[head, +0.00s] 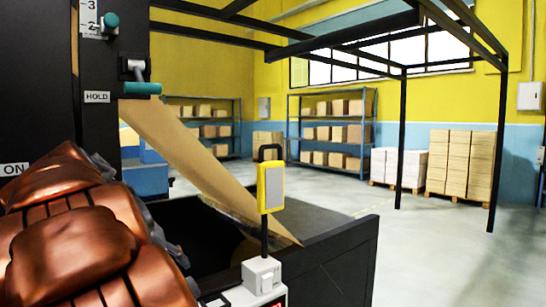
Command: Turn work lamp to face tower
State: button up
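The work lamp (271,187) is yellow with a pale flat panel and a black loop handle on top. It stands upright on a thin black post above a small white box (262,275). Its pale panel faces roughly toward my camera. The tall black upright at the left (120,60), with "HOLD" and "ON" labels and a number scale, looks like the tower. My copper-coloured arm fills the lower left and hides the upright's lower part. My gripper's fingertips do not show, and nothing visible touches the lamp.
A brown kraft sheet (185,150) slopes down behind the lamp into a black-walled machine bed (335,262). A teal-ended lever (142,88) sticks out of the upright. Shelves with boxes (332,132) and pallet stacks (460,165) stand far back. The floor at right is clear.

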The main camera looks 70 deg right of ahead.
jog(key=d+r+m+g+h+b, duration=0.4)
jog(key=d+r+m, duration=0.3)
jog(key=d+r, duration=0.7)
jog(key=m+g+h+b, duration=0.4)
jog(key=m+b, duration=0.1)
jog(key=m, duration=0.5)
send_near(276, 146)
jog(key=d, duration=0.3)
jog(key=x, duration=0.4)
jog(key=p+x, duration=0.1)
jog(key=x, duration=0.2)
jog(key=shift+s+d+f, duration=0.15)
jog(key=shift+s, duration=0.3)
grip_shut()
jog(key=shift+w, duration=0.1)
